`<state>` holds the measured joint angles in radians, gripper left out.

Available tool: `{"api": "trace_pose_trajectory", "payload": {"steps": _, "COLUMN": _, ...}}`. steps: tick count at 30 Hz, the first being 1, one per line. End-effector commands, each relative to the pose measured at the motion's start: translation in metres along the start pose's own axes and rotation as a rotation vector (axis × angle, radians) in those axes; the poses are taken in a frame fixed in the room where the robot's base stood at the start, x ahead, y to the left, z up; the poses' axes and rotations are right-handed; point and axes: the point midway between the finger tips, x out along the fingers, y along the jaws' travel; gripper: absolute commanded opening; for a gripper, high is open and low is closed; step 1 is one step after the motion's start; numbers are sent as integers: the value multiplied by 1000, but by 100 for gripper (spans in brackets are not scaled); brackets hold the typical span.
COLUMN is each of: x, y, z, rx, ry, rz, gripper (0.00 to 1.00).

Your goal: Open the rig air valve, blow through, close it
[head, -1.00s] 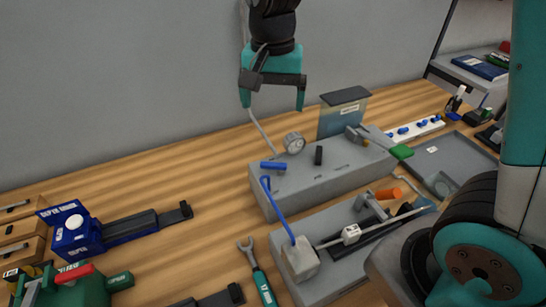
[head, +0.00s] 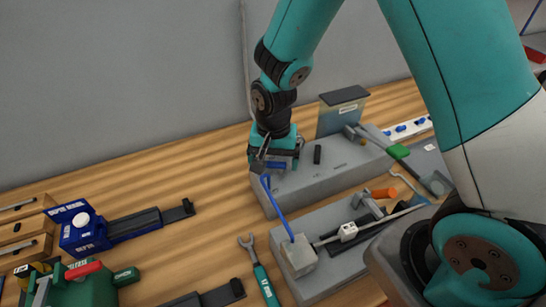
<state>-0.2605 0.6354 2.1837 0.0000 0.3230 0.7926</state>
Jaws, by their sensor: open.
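The rig (head: 335,163) is a grey box on the wooden bench. Its air valve has a small blue lever (head: 276,165) on the top at the left end. My gripper (head: 275,167) is low over that lever, jaws open, with the blue lever between or just behind the fingers; I cannot tell whether they touch it. A blue hose (head: 279,210) runs from the rig's left end down to a pale block (head: 299,256) on a lower grey base. The pressure gauge is hidden behind my gripper.
A wrench (head: 260,272) lies in front. A blue dispenser unit (head: 82,228) and green machine (head: 70,288) stand at left. Bare bench (head: 215,215) lies between.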

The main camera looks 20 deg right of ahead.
Motion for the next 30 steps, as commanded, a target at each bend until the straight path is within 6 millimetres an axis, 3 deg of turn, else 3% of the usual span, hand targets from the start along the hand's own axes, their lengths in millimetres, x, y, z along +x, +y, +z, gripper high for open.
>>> {"api": "trace_pose_trajectory", "payload": {"steps": 5, "x": 0, "y": 0, "z": 0, "rx": 0, "ry": 0, "rz": -1, "gripper": 92}}
{"api": "trace_pose_trajectory", "payload": {"steps": 12, "x": 0, "y": 0, "z": 0, "rx": 0, "ry": 0, "rz": 0, "gripper": 42}}
{"api": "trace_pose_trajectory", "payload": {"steps": 22, "x": 0, "y": 0, "z": 1, "rx": -44, "ry": 0, "rz": 0, "gripper": 42}}
{"api": "trace_pose_trajectory", "payload": {"steps": 30, "x": 0, "y": 0, "z": 4, "rx": -207, "ry": 1, "rz": 0, "gripper": 42}}
